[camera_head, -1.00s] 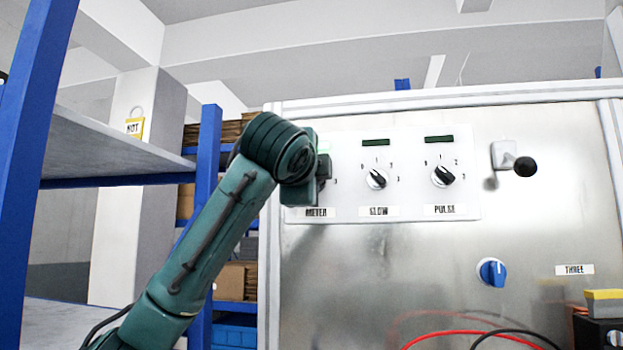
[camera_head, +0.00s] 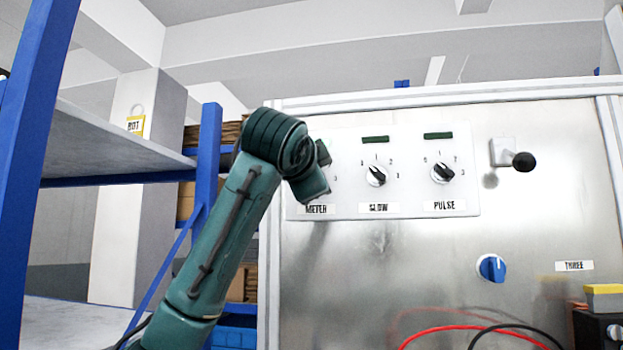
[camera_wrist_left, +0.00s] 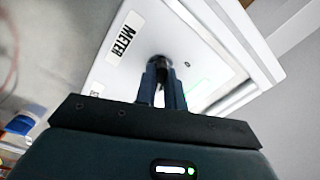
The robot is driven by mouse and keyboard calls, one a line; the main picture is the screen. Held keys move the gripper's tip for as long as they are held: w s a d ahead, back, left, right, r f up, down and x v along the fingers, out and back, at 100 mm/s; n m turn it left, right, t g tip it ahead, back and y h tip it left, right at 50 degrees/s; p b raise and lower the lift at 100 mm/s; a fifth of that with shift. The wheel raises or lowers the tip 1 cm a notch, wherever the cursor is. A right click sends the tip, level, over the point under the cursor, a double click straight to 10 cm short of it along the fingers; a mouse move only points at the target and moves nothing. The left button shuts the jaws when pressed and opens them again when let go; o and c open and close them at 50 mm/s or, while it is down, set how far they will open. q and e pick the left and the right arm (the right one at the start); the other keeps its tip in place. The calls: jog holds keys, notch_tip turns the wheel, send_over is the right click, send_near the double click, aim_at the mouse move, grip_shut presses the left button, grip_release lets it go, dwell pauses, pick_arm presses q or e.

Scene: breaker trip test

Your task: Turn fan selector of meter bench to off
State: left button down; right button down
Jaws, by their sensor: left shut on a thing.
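A white panel (camera_head: 408,150) on the metal bench front carries a row of selector knobs over labels METER, SLOW and PULSE. No label reading "fan" is legible. The METER knob is hidden behind my left arm in the head view. In the left wrist view, my left gripper (camera_wrist_left: 163,75) is shut on this dark knob (camera_wrist_left: 159,61), beside the METER label (camera_wrist_left: 125,38). The knob's pointer direction cannot be told. The SLOW knob (camera_head: 376,176) and the PULSE knob (camera_head: 442,173) stand free to the right. My right gripper is not in view.
A black-tipped lever (camera_head: 523,162) sticks out right of the panel. A blue knob (camera_head: 491,267) sits lower, near a THREE label (camera_head: 574,266). Red and black cables (camera_head: 450,332) loop at the bottom. A blue-framed shelf (camera_head: 207,160) stands left of the bench.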

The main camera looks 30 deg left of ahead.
pick_arm(q)
jog(key=shift+n+b, duration=0.9)
jog(key=shift+n, duration=10.1)
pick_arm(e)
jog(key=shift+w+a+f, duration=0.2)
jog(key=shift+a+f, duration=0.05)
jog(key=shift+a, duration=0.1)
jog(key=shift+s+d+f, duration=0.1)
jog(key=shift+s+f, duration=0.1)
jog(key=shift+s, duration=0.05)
pick_arm(q)
jog(key=c, duration=1.5)
grip_release()
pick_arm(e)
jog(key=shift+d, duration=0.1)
pick_arm(q)
jog(key=shift+s, duration=0.1)
